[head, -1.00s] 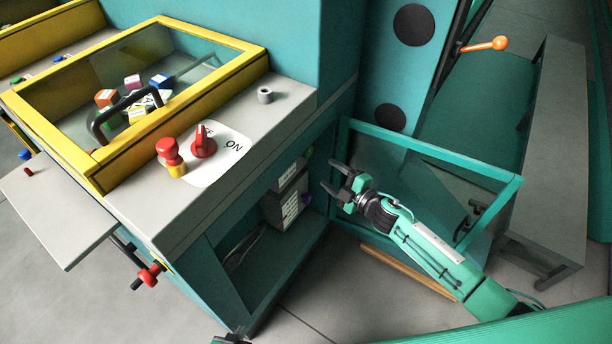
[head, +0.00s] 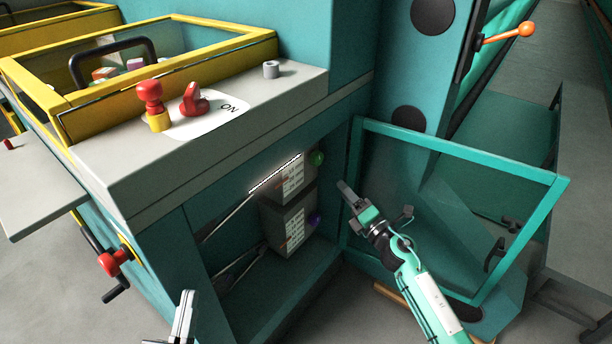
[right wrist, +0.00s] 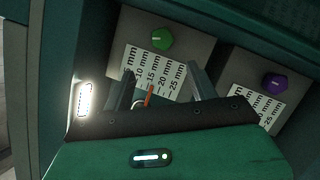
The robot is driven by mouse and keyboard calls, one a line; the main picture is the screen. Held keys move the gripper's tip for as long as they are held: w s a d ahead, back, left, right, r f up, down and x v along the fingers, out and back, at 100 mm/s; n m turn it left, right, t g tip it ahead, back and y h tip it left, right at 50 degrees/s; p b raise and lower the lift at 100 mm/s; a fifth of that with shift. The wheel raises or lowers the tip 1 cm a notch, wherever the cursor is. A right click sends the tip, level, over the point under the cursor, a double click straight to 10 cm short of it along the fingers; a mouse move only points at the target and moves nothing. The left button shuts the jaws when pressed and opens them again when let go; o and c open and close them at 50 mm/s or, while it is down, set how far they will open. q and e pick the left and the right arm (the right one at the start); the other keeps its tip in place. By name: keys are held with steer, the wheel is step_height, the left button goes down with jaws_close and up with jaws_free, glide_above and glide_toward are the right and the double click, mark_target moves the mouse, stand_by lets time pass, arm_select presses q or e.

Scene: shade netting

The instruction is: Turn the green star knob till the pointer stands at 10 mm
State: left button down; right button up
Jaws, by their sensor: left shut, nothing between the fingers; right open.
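The green star knob (head: 316,158) sits on the upper grey box in the open cabinet; the right wrist view also shows it (right wrist: 162,38), above a white mm scale (right wrist: 160,72). The orange-red pointer (right wrist: 149,95) stands at about the 15 mm mark; finger and gripper body hide part of the scale's lower end. My right gripper (head: 374,198) is open and empty, in front of the cabinet opening, apart from the knob. Its two fingers (right wrist: 162,74) frame the scale in the wrist view. My left gripper (head: 186,302) is shut and empty at the bottom edge.
A purple knob (head: 314,219) with its own scale (head: 295,231) is on the lower box. A bright lamp strip (head: 275,174) lies along the upper box.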

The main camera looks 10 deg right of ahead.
glide_toward(319, 161)
steer(key=w, duration=0.2)
steer(key=shift+n, duration=0.3)
steer(key=x, duration=0.4)
steer(key=b+x, duration=0.1)
steer(key=x, duration=0.1)
steer(key=shift+s+a, duration=0.1)
steer(key=shift+a, duration=0.2)
arm_select(q)
step_height(319, 161, up, 6)
steer(key=s+a+t, duration=0.2)
steer(key=t, duration=0.1)
steer(key=shift+s+a+t, duration=0.15)
steer(key=shift+t, duration=0.15)
arm_select(e)
steer(key=shift+x, duration=1)
arm_select(q)
steer(key=shift+r, duration=0.1)
arm_select(e)
steer(key=shift+r, duration=0.1)
steer(key=shift+c, duration=0.2)
steer(key=c, duration=1)
